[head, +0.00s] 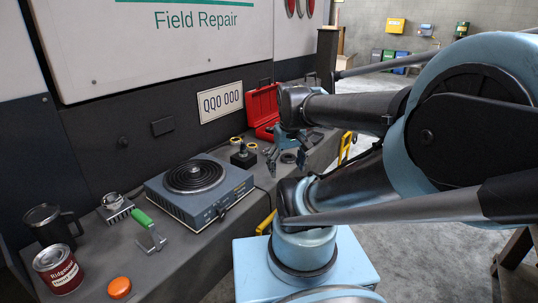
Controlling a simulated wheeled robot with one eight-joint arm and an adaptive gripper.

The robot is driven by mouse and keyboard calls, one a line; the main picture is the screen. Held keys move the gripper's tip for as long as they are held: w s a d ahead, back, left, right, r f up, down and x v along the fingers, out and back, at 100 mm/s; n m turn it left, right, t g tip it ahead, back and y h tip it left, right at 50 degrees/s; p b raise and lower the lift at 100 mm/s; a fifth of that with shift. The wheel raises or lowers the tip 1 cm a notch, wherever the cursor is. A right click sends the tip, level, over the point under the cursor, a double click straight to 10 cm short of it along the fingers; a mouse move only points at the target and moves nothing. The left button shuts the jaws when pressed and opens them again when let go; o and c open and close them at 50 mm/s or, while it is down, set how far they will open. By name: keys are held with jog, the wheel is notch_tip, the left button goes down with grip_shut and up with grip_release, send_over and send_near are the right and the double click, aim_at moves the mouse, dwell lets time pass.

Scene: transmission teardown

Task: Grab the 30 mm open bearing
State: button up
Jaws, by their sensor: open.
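My gripper (287,160) is open, pointing down over the bench beside the red case. A small dark ring (289,157) shows between its fingers, low on the bench; I cannot tell whether the fingers touch it. It may be the 30 mm open bearing, but it is too small to be sure. Two yellow rings (237,140) lie to the left, near a black block (243,157) with an upright post. Other small dark parts lie to the right of the gripper, partly hidden by my arm.
An open red case (263,108) stands behind the gripper. A blue hot plate (200,190) with a coil sits to the left. Nearer are a green-handled scraper (148,232), a dark mug (50,226), a red can (58,270) and an orange-topped object (119,288). A panelled wall borders the bench.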

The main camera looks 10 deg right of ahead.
jog(key=w+r+n+g, duration=0.1)
jog(key=w+r+n, duration=0.3)
jog(key=w, duration=0.9)
jog(key=w+r+n+g, duration=0.1)
jog(key=w+r+n, duration=0.35)
jog(key=w, duration=0.95)
jog(key=w+f+n, duration=0.3)
jog(key=w+f, duration=0.1)
jog(key=w, duration=0.4)
jog(key=f, duration=1.1)
jog(key=shift+d, duration=0.3)
jog(key=shift+w+a+f, duration=0.15)
jog(key=shift+a+f, duration=0.05)
jog(key=shift+f, duration=0.75)
jog(key=shift+w+a+f, duration=0.15)
jog(key=shift+f, duration=1.55)
jog(key=c, duration=1.3)
